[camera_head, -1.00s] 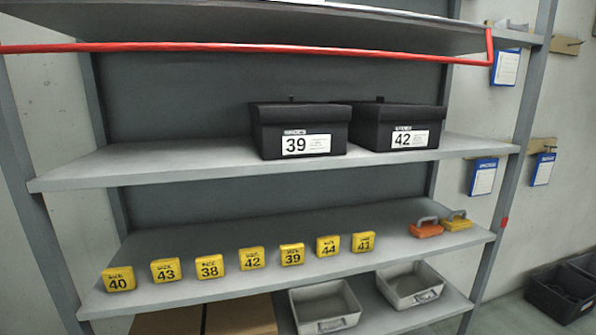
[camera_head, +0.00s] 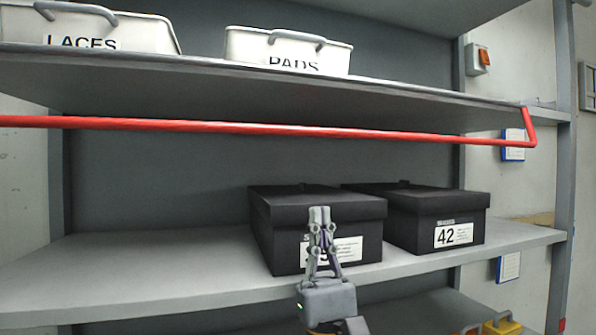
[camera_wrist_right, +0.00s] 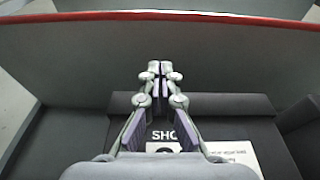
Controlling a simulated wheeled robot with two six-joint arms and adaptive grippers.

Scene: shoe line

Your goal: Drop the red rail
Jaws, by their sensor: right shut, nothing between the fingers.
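The red rail (camera_head: 230,127) runs level across the rack, just below the front edge of the upper shelf. Its right end bends up at a short red arm (camera_head: 529,127) to the shelf end. In the right wrist view the rail (camera_wrist_right: 220,16) crosses near the top, beyond the fingertips. My right gripper (camera_head: 319,214) is shut and empty, pointing up, in front of the left black box and below the rail, not touching it. It also shows in the right wrist view (camera_wrist_right: 157,68). My left gripper is not in view.
Black shoe boxes, the left one (camera_head: 275,235) partly hidden by my gripper and the one marked 42 (camera_head: 420,222), stand on the middle shelf (camera_head: 150,262). White bins LACES (camera_head: 140,35) and PADS (camera_head: 250,50) sit on the upper shelf. The shelf's left part is clear.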

